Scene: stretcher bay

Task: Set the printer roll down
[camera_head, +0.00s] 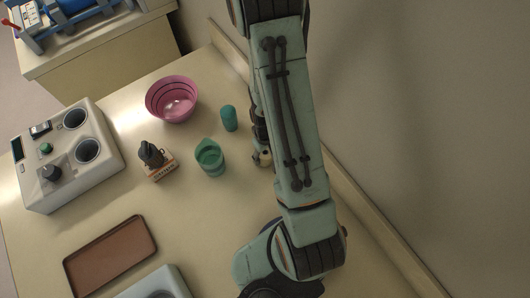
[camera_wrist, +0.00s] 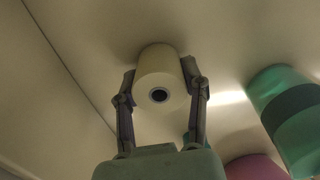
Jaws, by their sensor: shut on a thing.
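The printer roll (camera_wrist: 160,62) is a pale cream cylinder with a dark hole in its end. It shows in the middle of the wrist view, between the two dark fingers of my gripper (camera_wrist: 159,77), which press on its sides. In the head view my gripper (camera_head: 260,143) is mostly hidden behind my arm, beside the wall-side edge of the counter (camera_head: 190,225). Only a small pale part, perhaps the roll, shows at its lower end. I cannot tell whether the roll touches the counter.
A green cup (camera_head: 209,160) and a teal cylinder (camera_head: 229,119) stand close left of my gripper. A pink bowl (camera_head: 171,101), a small box with a dark object on it (camera_head: 158,165), a grey device (camera_head: 65,153) and a brown tray (camera_head: 110,257) are farther left. A wall rises at right.

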